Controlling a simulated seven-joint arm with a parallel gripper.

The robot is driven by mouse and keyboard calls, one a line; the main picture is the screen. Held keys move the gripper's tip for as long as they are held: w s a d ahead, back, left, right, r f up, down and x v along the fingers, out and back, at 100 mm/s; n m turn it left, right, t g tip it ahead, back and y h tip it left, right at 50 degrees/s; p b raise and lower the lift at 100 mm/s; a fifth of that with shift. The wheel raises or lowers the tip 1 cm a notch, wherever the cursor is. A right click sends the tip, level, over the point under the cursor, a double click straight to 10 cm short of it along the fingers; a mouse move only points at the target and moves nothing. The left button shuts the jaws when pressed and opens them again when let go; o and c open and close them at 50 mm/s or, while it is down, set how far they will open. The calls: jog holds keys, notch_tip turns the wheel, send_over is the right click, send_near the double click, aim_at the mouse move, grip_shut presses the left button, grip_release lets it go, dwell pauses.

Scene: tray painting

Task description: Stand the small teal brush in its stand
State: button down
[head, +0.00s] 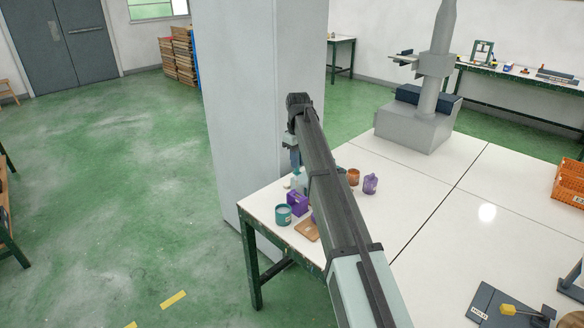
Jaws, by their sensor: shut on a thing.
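My gripper (295,158) hangs at the far end of my arm, above the left part of the white table. It is small and partly hidden by the arm. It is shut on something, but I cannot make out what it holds. The small teal brush cannot be picked out in this view. A teal cup (283,215) stands near the table's left edge, below the gripper in the picture. I cannot tell which thing is the brush's stand; the arm hides part of this area.
Beside the teal cup are a purple box (297,203) and a brown board (306,231). An orange-brown pot (353,177) and a purple bottle (370,184) stand right of the arm. The table's middle is clear.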

aim_at(298, 172)
jog(key=shift+w+d+f, duration=0.1)
jog(key=shift+w+f, duration=0.1)
jog(key=shift+w, duration=0.05)
jog(key=shift+f, duration=4.55)
jog(key=shift+f, duration=0.15)
jog(key=c, duration=1)
grip_release()
jog(key=shift+o, duration=0.4)
jog(key=o, duration=0.4)
jog(key=shift+r, duration=3)
